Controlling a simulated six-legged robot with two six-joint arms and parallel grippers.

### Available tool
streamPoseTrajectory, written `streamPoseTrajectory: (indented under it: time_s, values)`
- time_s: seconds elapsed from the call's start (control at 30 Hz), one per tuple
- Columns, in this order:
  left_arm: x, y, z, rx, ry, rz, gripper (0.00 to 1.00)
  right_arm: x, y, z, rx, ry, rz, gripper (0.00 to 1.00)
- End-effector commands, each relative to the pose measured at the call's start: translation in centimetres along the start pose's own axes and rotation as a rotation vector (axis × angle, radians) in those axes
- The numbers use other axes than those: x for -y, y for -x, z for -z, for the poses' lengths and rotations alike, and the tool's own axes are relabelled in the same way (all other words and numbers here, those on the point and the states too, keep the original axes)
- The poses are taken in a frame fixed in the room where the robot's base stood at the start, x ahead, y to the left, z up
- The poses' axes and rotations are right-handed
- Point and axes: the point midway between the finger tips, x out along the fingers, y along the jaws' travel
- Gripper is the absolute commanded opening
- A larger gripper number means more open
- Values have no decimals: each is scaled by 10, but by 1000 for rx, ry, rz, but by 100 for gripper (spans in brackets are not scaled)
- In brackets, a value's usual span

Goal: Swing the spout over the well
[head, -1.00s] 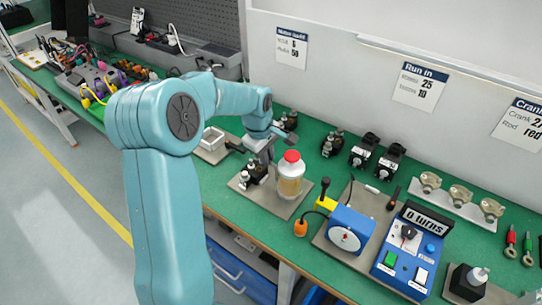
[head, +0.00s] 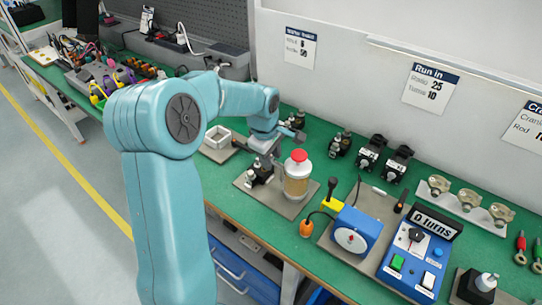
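My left gripper (head: 262,158) points down at the left side of a jar (head: 296,182) with amber contents and a red cap. The jar stands upright on a grey plate (head: 283,207) on the green bench. A small dark and silver fitting (head: 260,174) sits beside the jar, just under my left gripper. I cannot make out a spout or well for certain there, nor whether the gripper touches the fitting. Its fingers are too small and partly hidden to judge their opening. My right gripper is out of view.
A blue box with a white dial (head: 350,240) and a blue control box with a "0 turns" display (head: 437,222) stand to the right. A yellow block with a black lever (head: 331,195) is between.

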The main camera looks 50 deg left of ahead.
Motion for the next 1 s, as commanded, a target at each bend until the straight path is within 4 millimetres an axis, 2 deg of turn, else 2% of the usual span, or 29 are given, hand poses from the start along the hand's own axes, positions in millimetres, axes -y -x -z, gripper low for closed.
streamPoseTrajectory:
  time_s: [0.23,0.37,0.47,0.8,1.0]
  values:
    - [0,0,0,0,-2,1,37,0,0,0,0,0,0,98]
    - [0,14,0,0,-2,-1,37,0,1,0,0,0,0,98]
    - [-1,35,0,0,-2,-4,37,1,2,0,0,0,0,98]
    - [-1,124,0,-1,-3,-4,37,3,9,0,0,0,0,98]
    - [0,155,0,0,-1,-2,37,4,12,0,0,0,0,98]
